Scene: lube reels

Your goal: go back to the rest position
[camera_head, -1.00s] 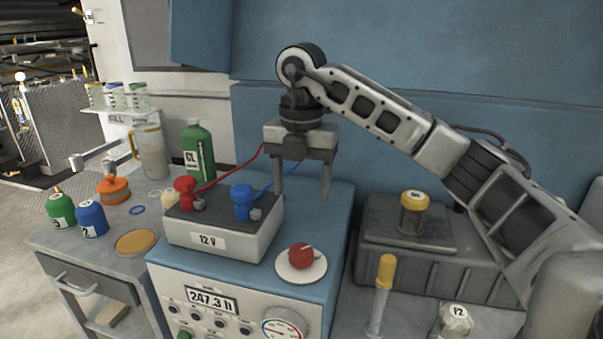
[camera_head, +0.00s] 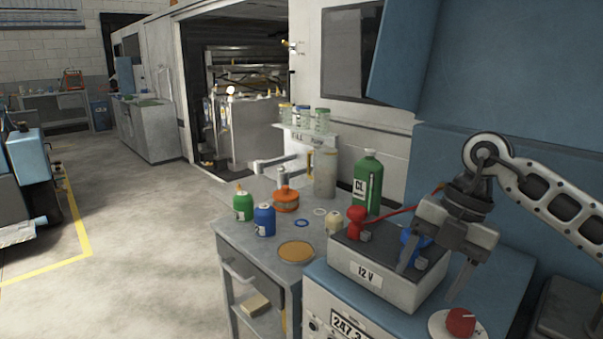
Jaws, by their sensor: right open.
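My right gripper (camera_head: 432,277) is open and empty. Its arm comes in from the right edge. Its fingers point down in front of and above the grey 12 V box (camera_head: 372,277), and I cannot tell whether they touch it. The box carries a red clamp (camera_head: 356,222) with a red cable and a blue clamp (camera_head: 411,243), which the gripper partly covers. A red knob (camera_head: 460,322) on a pale disc sits to the right of the box. My left gripper is not in view.
A tall green CL bottle (camera_head: 368,182) stands behind the box. Open floor (camera_head: 130,230) lies to the left.

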